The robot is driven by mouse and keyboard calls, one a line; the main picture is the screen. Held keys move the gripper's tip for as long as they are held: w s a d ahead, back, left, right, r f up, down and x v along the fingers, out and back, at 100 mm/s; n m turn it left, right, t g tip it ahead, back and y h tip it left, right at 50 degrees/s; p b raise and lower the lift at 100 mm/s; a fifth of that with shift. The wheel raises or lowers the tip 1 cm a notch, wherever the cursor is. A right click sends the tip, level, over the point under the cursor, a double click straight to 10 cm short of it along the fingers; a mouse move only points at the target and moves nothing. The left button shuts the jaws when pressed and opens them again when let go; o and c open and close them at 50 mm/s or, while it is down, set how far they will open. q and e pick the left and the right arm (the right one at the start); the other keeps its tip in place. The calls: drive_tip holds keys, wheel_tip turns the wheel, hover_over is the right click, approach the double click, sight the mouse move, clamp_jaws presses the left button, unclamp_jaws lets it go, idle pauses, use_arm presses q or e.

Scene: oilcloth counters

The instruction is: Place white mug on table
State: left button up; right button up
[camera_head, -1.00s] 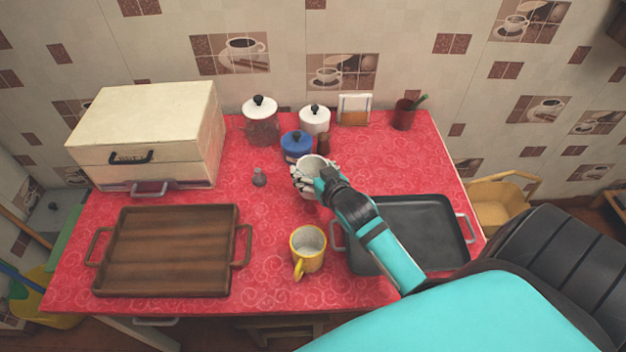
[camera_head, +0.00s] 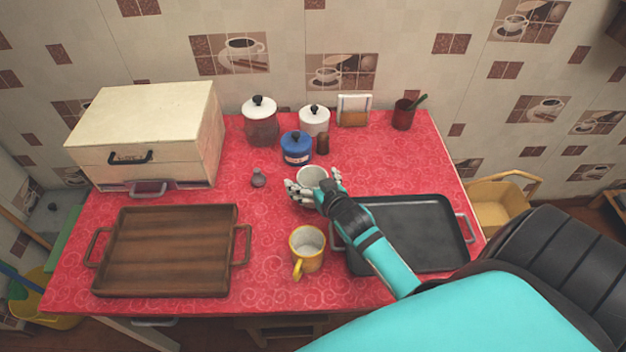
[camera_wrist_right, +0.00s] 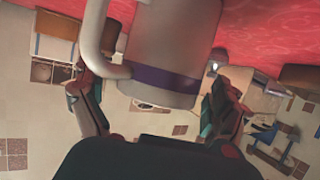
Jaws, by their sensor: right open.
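The white mug (camera_head: 312,176) is on the red table (camera_head: 270,215), behind the yellow mug and in front of the blue jar. My right gripper (camera_head: 314,191) is open at its near side, and its fingers hide the lower part of the mug. In the right wrist view the mug (camera_wrist_right: 175,40) shows large, with a dark purple band and a handle on the left. The open fingers of the right gripper (camera_wrist_right: 155,100) stand apart on either side, below the mug in the picture. My left gripper is not in view.
A yellow mug (camera_head: 307,250) stands in front, between a wooden tray (camera_head: 243,215) and a black tray (camera_head: 440,205). Behind are a blue jar (camera_head: 297,149), a white jar (camera_head: 315,121) and a brown jar (camera_head: 261,126). Free cloth lies left of the white mug.

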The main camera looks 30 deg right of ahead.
drive_tip(key=shift+r, duration=0.15)
drive_tip(key=v, duration=1.2)
